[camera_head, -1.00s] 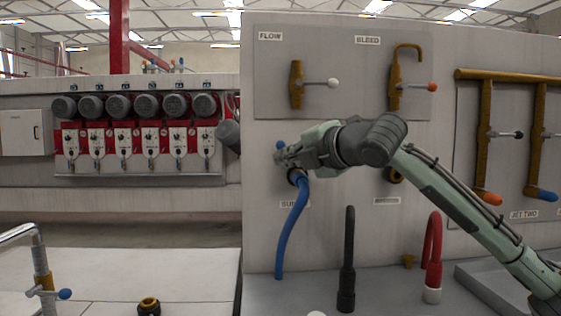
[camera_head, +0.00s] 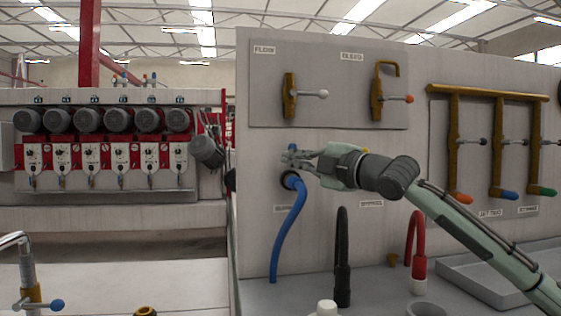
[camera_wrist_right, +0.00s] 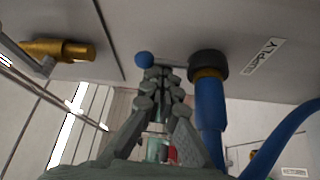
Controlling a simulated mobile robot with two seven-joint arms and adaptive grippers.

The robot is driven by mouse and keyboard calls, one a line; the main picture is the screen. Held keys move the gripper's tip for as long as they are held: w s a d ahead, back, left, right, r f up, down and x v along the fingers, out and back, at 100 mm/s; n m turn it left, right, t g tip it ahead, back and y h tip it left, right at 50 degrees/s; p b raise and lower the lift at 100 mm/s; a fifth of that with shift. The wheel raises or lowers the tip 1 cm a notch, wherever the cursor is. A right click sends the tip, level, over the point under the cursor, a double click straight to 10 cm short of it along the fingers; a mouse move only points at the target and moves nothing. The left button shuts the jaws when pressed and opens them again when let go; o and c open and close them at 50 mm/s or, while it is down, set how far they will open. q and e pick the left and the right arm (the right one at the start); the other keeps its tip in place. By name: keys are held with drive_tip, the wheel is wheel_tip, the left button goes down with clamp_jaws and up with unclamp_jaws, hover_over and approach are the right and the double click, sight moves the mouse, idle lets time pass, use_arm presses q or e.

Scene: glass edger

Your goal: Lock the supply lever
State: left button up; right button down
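The supply lever shows as a blue ball knob (camera_head: 292,147) on the grey panel, just above the round fitting where the blue hose (camera_head: 291,232) joins. In the right wrist view the blue knob (camera_wrist_right: 144,59) stands just left of my fingertips, and the dark hose fitting (camera_wrist_right: 208,65) is to their right. My right gripper (camera_head: 288,160) is at the panel, right beside the knob. Its fingers (camera_wrist_right: 161,74) come together at the tips and look shut. The tips hide the lever's stem, and I see nothing clearly held between them. My left gripper is not in view.
Flow (camera_head: 289,96) and bleed (camera_head: 377,97) valves sit above on the panel. Brown pipes with levers (camera_head: 453,150) are at the right. A black hose (camera_head: 343,255) and a red hose (camera_head: 416,250) stand below my right arm.

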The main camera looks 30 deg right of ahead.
drive_tip(key=shift+s+d+f, duration=0.1)
drive_tip(key=shift+d, duration=0.4)
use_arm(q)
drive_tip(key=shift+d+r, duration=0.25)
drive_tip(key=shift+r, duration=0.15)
use_arm(e)
drive_tip(key=shift+s+d+m+t, duration=0.15)
drive_tip(key=shift+d+m+t, duration=0.3)
drive_tip(key=shift+m, duration=0.35)
drive_tip(key=shift+d+f, duration=0.1)
drive_tip(key=shift+f, duration=0.05)
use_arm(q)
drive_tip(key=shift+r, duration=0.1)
